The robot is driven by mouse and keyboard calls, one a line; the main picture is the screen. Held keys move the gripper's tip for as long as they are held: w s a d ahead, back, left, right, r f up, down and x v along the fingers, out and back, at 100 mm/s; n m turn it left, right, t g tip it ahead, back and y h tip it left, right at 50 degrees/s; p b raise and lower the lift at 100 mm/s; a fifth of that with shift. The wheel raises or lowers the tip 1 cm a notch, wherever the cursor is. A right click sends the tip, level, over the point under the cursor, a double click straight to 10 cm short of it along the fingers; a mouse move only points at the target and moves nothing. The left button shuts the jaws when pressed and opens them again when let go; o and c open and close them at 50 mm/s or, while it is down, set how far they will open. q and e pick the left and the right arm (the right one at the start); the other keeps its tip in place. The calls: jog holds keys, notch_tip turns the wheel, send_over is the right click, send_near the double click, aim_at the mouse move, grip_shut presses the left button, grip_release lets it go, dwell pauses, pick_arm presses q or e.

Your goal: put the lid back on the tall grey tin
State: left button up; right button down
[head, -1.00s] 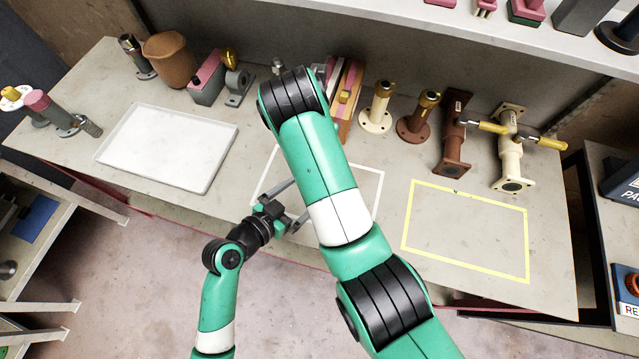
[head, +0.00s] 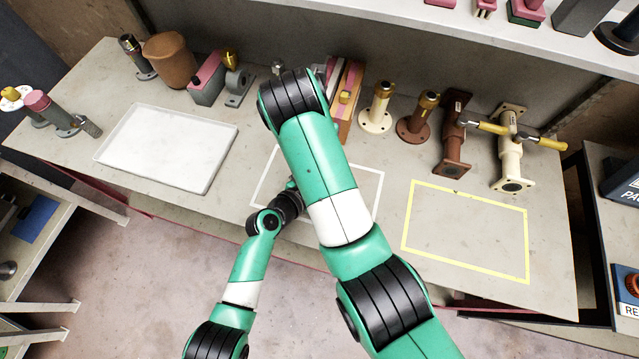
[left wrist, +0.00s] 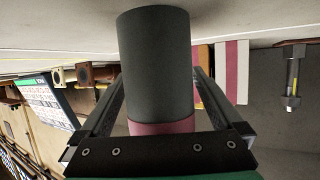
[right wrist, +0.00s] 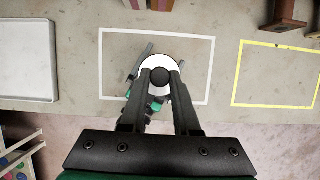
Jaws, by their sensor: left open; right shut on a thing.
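The tall grey tin (left wrist: 155,62) fills the middle of the left wrist view, which looks upside down. A pink band (left wrist: 160,126) shows at its end away from the table. My left gripper (left wrist: 160,95) is open, with one finger on each side of the tin; I cannot tell if they touch it. In the right wrist view my right gripper (right wrist: 160,80) is shut on the dark knob of a round white lid (right wrist: 158,62). The lid is seen from above and hides what is under it. In the head view my right arm hides the tin, the lid and both gripper tips.
A white outlined rectangle (head: 268,178) surrounds the work spot. A white tray (head: 215,165) lies to the left, and a yellow outlined rectangle (head: 465,195) is empty to the right. Flanged pipes (head: 377,110) and a brown pot (head: 170,60) stand along the back.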

pick_arm(q)
grip_shut()
dwell(0.3)
pick_arm(e)
jog(key=shift+f, duration=2.45)
jog(key=shift+f, duration=0.9)
jog(key=shift+s+f, duration=0.1)
jog(key=shift+f, duration=0.45)
jog(key=c, duration=0.6)
grip_release()
jog(key=shift+o, duration=0.2)
